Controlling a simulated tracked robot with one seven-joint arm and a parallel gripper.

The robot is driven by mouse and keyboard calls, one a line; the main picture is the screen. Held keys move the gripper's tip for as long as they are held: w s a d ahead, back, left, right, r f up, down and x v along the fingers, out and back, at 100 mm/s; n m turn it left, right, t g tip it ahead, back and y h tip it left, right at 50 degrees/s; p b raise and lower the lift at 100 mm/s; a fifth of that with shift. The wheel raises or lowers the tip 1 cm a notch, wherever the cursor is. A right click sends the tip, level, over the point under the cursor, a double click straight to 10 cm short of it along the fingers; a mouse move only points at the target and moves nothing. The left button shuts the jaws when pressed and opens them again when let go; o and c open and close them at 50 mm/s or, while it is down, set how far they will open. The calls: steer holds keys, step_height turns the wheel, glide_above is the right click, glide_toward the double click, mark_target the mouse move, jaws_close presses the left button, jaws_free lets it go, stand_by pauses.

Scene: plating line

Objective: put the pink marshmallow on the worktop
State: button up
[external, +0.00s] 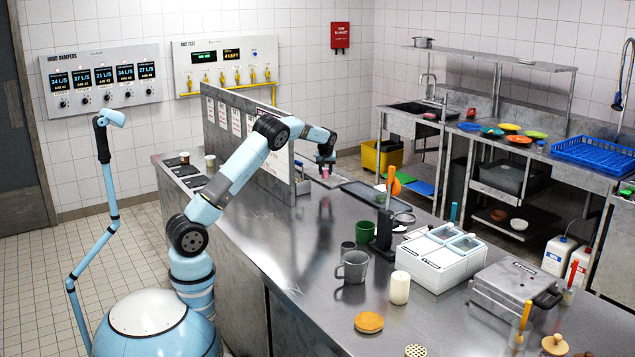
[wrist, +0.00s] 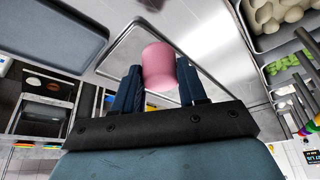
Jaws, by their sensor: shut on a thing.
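The pink marshmallow (wrist: 158,66) is held between the fingertips of my gripper (wrist: 160,88) in the wrist view. In the external view it shows as a small pink spot (external: 325,172) just under my gripper (external: 326,164), at the far side of the counter by the upright panel. My gripper is shut on it. The worktop is the long steel counter (external: 290,230). The marshmallow appears above a shallow metal tray (wrist: 118,55); the gap beneath it cannot be judged.
A dark tray (external: 365,194) lies beside the held marshmallow. An upright panel (external: 245,135) stands along the counter, close to my arm. A grey mug (external: 352,266), a white candle (external: 399,288) and a white two-lid box (external: 440,255) stand nearer. The counter's left-middle stretch is clear.

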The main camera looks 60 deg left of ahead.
steer(key=a+n+g, duration=0.1)
steer(key=a+n, duration=0.2)
steer(key=a, duration=0.1)
steer(key=s+a+n+g, duration=0.1)
steer(key=a+n, duration=0.2)
steer(key=a, duration=0.1)
steer(key=a+f+n+g, duration=0.1)
steer(key=a+n, duration=0.2)
steer(key=a, duration=0.1)
steer(key=shift+s+a+f+y, duration=0.15)
steer(key=shift+s+y, duration=0.1)
steer(key=shift+y, duration=0.15)
steer(key=shift+s+a+f+n+g, duration=0.1)
steer(key=shift+a+f+n+g, duration=0.6)
steer(key=shift+n, duration=0.5)
steer(key=shift+f, duration=1.5)
steer(key=o, duration=0.7)
steer(key=shift+c, duration=0.2)
